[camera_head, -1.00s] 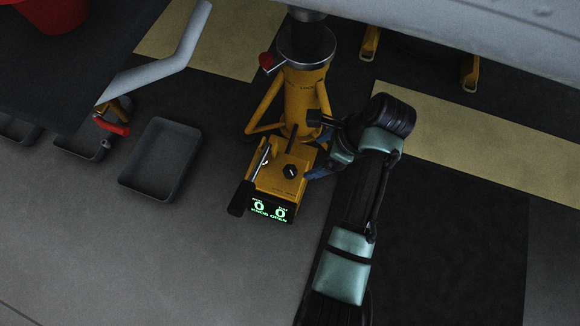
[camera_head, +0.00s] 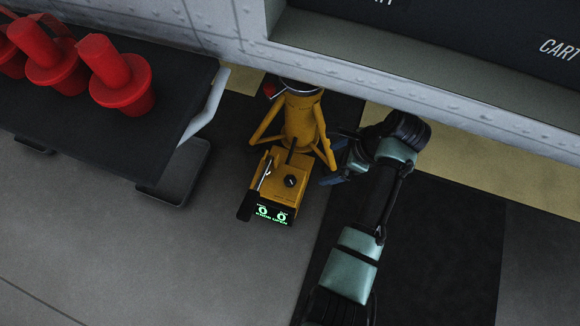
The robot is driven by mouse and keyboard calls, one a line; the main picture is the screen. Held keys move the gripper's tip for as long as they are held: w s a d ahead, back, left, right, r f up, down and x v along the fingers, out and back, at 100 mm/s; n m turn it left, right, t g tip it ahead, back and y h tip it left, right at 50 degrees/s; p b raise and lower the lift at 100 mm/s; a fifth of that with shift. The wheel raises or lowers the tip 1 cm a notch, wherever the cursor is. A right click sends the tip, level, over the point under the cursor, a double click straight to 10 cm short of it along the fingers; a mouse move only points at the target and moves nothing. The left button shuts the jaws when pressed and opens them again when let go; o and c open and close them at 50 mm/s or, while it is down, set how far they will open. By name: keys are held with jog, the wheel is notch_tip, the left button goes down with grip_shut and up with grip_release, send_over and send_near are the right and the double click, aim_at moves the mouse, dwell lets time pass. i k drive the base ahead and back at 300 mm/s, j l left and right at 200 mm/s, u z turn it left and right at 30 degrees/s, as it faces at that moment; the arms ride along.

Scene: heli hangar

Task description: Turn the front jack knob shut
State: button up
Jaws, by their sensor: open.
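The yellow front jack (camera_head: 300,125) stands on the floor under the aircraft's edge, with slanted legs around its column. On its yellow pump box (camera_head: 268,190) is a small round black knob (camera_head: 291,181) with a pale mark. A lit green display (camera_head: 271,214) on the box front shows two zeros above small text, hard to read now; a second ago it read "KNOB OPEN". A dark-gripped lever (camera_head: 246,205) is at the box's left side. My gripper (camera_head: 335,168) is open, just right of the box and apart from the knob; its fingers are dark and partly hidden.
A dark cart (camera_head: 100,150) with several red plugs (camera_head: 122,85) stands at the left. A grey tray (camera_head: 180,178) lies on the floor beside it. The grey fuselage (camera_head: 400,105) overhangs behind the jack. Floor in front of the jack is clear.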

aim_at(290, 180)
jog(key=k, duration=1)
